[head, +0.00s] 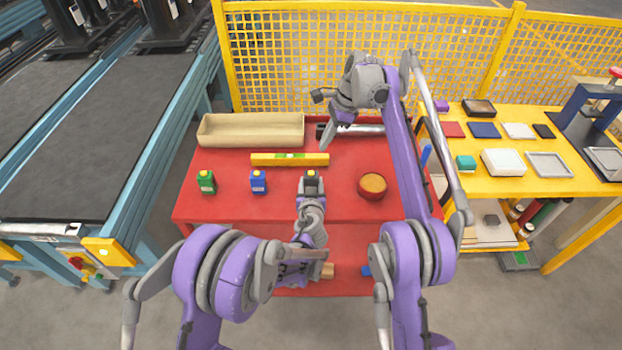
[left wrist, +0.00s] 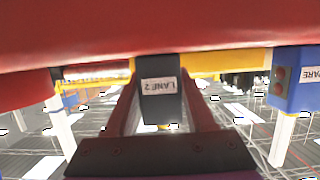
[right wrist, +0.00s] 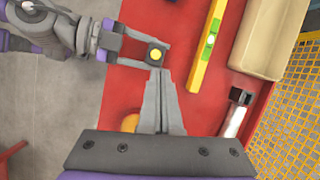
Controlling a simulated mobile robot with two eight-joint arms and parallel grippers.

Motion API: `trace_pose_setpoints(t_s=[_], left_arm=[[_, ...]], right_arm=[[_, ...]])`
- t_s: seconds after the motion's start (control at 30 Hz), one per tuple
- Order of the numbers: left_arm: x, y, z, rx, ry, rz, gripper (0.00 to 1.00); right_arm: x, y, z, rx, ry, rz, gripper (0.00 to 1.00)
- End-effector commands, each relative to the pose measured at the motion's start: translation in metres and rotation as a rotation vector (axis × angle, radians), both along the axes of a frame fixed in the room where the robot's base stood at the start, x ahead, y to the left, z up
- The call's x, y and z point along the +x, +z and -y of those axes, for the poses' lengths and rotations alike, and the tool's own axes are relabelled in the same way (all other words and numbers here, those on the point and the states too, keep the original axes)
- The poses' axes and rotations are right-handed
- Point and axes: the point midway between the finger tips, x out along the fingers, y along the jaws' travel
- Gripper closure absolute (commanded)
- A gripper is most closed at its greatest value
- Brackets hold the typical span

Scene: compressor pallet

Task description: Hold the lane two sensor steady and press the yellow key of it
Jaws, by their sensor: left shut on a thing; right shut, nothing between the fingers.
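The lane two sensor (head: 311,181) is a small dark box with a yellow key (right wrist: 156,55) on top. It stands upright on the red bench (head: 215,212) near the front edge. My left gripper (head: 310,191) is shut on it; in the left wrist view its label "LANE 2" (left wrist: 160,85) shows between the fingers. My right gripper (head: 324,147) is shut and empty, above the bench, pointing down. In the right wrist view its fingertips (right wrist: 157,73) appear just short of the yellow key; the height gap is unclear.
A blue sensor (head: 258,183), labelled "SPARE", and a green sensor (head: 206,182) stand left of it. A yellow level (head: 289,159) and beige tray (head: 252,131) lie behind. A bowl (head: 372,187) stands to the right. A yellow mesh fence (head: 330,55) is at the back.

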Motion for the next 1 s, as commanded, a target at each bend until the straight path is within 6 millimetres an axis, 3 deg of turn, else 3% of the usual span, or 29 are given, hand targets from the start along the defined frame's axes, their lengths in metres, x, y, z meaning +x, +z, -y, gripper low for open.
trace_pose_setpoints(t_s=[0.3, 0.63, 1.0], left_arm=[[0.000, 0.000, 0.000, 0.000, 0.000, 0.000, 1.00], [0.000, 0.000, 0.000, 0.000, 0.000, 0.000, 1.00], [0.000, 0.000, 0.000, 0.000, 0.000, 0.000, 1.00]], right_arm=[[0.013, 0.010, -0.024, 0.119, -0.138, 0.239, 1.00], [-0.010, 0.016, -0.029, 0.232, -0.298, 0.455, 1.00], [-0.017, 0.017, -0.028, 0.254, -0.332, 0.494, 1.00]])
